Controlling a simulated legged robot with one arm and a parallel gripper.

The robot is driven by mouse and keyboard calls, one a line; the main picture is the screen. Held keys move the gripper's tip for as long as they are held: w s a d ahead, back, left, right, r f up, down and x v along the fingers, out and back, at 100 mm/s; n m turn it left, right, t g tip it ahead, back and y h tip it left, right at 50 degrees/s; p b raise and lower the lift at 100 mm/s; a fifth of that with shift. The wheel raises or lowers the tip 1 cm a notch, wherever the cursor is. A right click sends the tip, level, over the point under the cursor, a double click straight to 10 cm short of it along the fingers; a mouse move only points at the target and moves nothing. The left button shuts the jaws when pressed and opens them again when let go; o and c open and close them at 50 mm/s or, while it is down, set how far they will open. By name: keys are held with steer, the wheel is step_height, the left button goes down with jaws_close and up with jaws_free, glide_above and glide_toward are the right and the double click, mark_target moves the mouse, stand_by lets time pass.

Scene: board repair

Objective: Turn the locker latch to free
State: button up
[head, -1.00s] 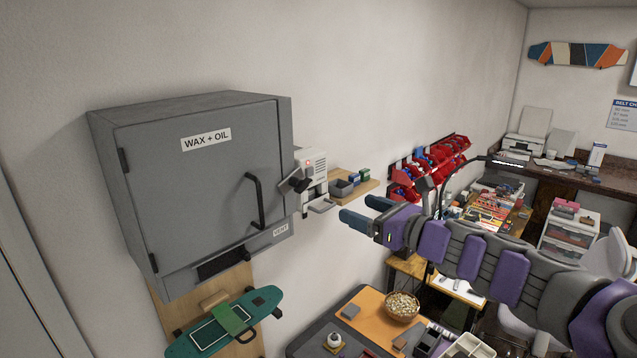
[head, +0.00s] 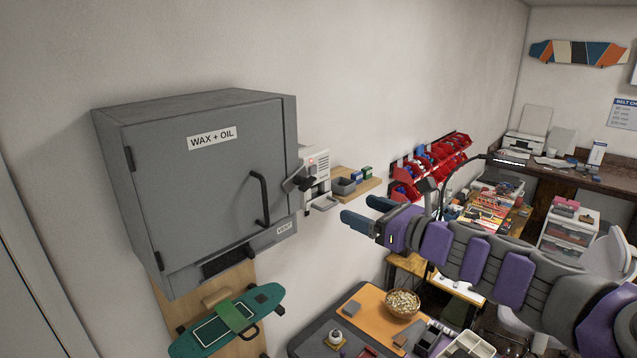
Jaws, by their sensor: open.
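A grey wall locker (head: 205,185) marked "WAX + OIL" hangs at the left with its door shut. A black bar handle (head: 261,200) is on the door's right side. A dark latch (head: 299,181) sticks out at the door's right edge, in front of a white device; its exact setting is hard to tell. My gripper (head: 366,213) is open and empty, its two fingers pointing left toward the locker. It is to the right of the latch and handle in the picture, apart from both.
A white device (head: 317,178) and a small wooden shelf (head: 358,187) with boxes are on the wall right of the locker. A green skateboard (head: 228,320) is below it. An orange-topped bench (head: 375,318) with a basket (head: 402,304) stands below my arm.

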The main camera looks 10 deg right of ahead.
steer(key=w+d+b+v, duration=0.1)
steer(key=d+b+v, duration=0.1)
steer(key=v, duration=1.1)
steer(key=n+b, duration=0.4)
steer(key=b, duration=0.1)
glide_toward(312, 185)
steer(key=p+x, duration=0.2)
steer(key=x, duration=0.7)
steer(key=shift+a, duration=0.6)
steer(key=shift+d+f, duration=0.1)
steer(key=shift+d, duration=0.5)
steer(key=c, duration=0.5)
steer(key=shift+a, duration=0.1)
steer(key=c, duration=0.5)
